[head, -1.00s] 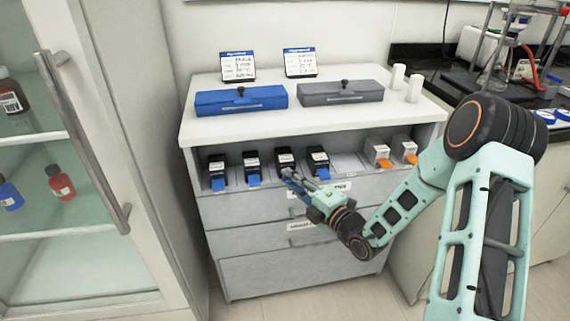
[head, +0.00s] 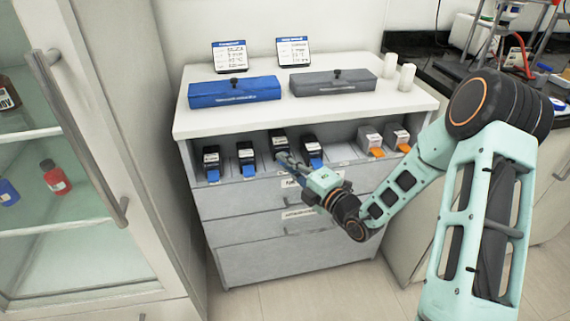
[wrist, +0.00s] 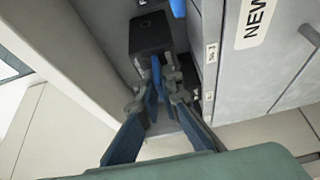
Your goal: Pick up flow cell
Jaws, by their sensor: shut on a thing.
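Several black flow cells with blue tabs stand in a row on the open shelf under the counter. Two of them, the first flow cell (head: 211,160) and the second flow cell (head: 245,157), are at the left; another flow cell (head: 312,152) is to the right. My gripper (head: 284,158) is at the front of the third flow cell (head: 279,141) and hides its lower front. In the wrist view my gripper (wrist: 164,80) is shut on the blue tab (wrist: 156,70) below the black body of this flow cell (wrist: 150,34). The cell appears still in its slot.
Grey units with orange tabs (head: 371,138) stand farther right on the shelf. A blue box (head: 235,91) and a grey box (head: 333,83) lie on the counter. A glass-door cabinet (head: 85,130) stands close on the left.

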